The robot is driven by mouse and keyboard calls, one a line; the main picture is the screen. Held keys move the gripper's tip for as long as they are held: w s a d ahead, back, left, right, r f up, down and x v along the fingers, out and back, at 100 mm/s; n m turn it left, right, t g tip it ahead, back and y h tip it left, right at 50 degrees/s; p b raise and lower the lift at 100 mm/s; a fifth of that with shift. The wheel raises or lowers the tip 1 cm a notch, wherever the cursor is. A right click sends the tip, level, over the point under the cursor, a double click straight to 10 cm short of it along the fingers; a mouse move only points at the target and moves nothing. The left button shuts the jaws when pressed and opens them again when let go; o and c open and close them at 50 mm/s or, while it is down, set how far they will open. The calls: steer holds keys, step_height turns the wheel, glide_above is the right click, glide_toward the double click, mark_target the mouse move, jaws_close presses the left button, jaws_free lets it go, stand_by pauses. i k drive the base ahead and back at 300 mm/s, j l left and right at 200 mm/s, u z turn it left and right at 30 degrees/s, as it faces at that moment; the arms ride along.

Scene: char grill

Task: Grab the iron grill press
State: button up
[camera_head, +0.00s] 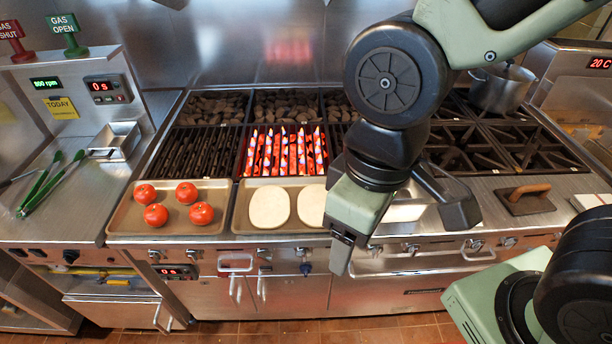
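The iron grill press (515,204) is a flat dark plate with a brown wooden handle on top. It lies on the steel front ledge of the stove, at the right. My gripper (402,232) is in front of the stove at the middle right, left of the press and apart from it. Its two fingers are spread wide with nothing between them. The press is in full view.
Left of my gripper, a tray (237,222) holds pale flat rounds and another tray (118,222) holds several tomatoes. The lit grill section (286,152) glows red behind. A metal pot (498,90) stands on the back right burners. Bare ledge surrounds the press.

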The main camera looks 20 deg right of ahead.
mark_target(523, 200)
steer(key=l+u, duration=0.1)
steer(key=l, duration=0.4)
steer(key=k+l+u, duration=0.1)
steer(key=l, duration=0.4)
steer(key=k+l+u, duration=0.1)
steer(key=l, duration=0.4)
steer(key=k+l+u, duration=0.1)
steer(key=l, duration=0.35)
steer(key=k+l+u, duration=0.1)
steer(key=l, duration=0.4)
